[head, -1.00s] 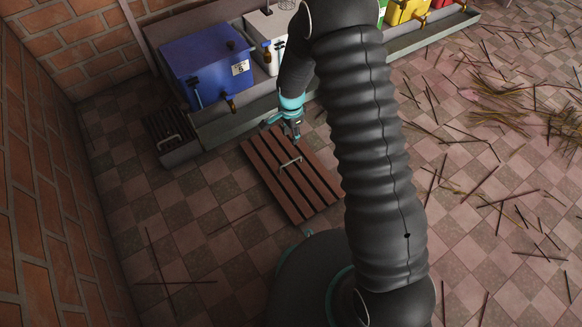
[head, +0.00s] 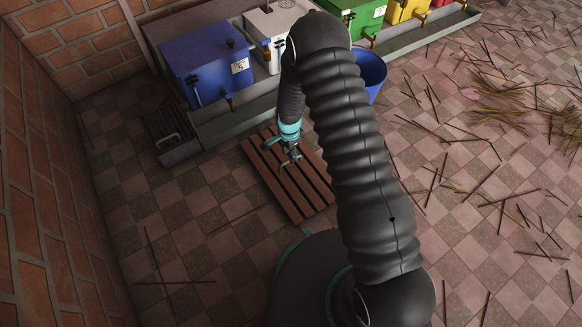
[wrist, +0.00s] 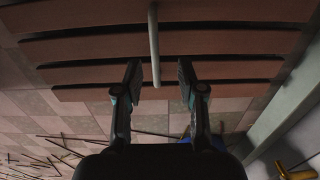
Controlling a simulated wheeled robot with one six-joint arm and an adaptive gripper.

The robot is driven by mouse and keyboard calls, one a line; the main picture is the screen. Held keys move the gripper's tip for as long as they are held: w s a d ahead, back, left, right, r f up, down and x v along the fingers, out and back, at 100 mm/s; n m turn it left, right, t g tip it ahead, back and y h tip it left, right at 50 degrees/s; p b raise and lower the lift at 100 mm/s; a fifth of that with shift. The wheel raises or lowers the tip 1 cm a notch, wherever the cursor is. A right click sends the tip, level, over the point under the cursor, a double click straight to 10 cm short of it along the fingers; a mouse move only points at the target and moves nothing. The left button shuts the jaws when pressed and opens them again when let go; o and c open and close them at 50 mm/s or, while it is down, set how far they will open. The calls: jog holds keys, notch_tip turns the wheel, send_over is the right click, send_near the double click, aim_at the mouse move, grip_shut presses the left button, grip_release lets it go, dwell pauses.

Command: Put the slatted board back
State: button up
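The slatted board (head: 302,196) lies flat on the tiled floor in front of the trough. It has reddish-brown slats, which also fill the top of the wrist view (wrist: 230,71). A pale bar handle (wrist: 154,45) stands across the slats. In the head view my gripper (head: 291,157) is low over the middle of the board and hides most of the handle. In the wrist view my gripper (wrist: 159,70) is open, with one finger on each side of the handle's line and gaps on both sides. Whether the fingertips are level with the bar is unclear.
A blue bucket (head: 371,73) stands right. Sticks litter the right floor.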

aim_at(290, 165)
notch_tip(290, 165, down, 4)
jog(key=shift+s+d+f, duration=0.15)
jog(key=shift+f, duration=0.1)
grip_shut()
jog(key=shift+r, duration=0.1)
